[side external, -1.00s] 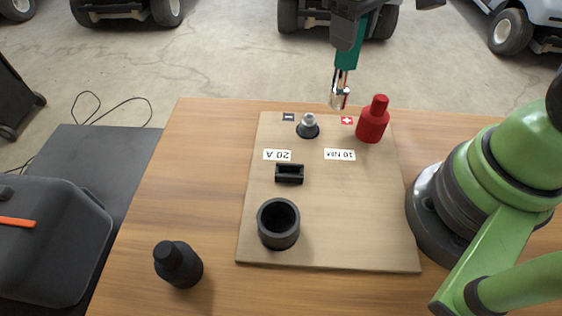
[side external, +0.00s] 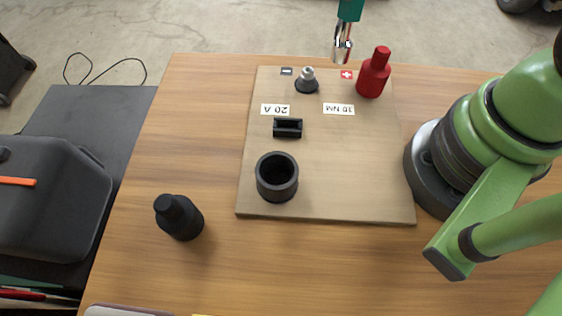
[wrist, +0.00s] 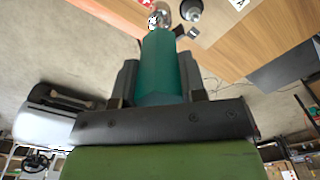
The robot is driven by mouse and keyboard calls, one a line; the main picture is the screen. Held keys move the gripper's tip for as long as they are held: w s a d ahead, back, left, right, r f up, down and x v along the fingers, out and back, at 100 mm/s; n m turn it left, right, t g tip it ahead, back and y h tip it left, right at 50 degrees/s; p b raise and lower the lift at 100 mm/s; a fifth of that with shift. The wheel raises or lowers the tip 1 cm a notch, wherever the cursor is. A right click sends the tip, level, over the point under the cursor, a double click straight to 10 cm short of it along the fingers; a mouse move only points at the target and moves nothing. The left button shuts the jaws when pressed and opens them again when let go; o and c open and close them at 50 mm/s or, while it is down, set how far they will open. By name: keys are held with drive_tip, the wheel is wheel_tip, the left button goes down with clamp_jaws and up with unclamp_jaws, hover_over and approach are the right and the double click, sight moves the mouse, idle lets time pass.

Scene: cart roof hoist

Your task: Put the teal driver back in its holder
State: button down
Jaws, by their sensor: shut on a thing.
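The teal driver (side external: 349,10) hangs at the top edge of the side view, its metal socket end (side external: 342,48) pointing down near the far edge of the board, left of the red cap. My gripper (wrist: 158,70) is shut on its teal handle in the wrist view, one finger on each side. The gripper is out of frame in the side view. An open, empty black round cup (side external: 277,190), which looks like the holder, stands at the near left of the board (side external: 350,190), well away from the driver.
A red cap (side external: 373,75) and a metal terminal post (side external: 307,78) stand at the board's far side. A small black block (side external: 288,128) sits mid-board. A black cap (side external: 180,217) stands on the table left of the board.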

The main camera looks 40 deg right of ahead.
drive_tip(key=shift+a, duration=0.1)
drive_tip(key=s+a+r+n, duration=0.3)
drive_tip(key=s+a+n, duration=0.1)
drive_tip(key=a, duration=0.7)
drive_tip(key=s+a+r+n, duration=0.3)
drive_tip(key=s+a+n, duration=0.2)
drive_tip(key=a, duration=0.7)
drive_tip(key=shift+s, duration=0.35)
drive_tip(key=shift+f, duration=5.05)
drive_tip(key=c, duration=0.6)
unclamp_jaws()
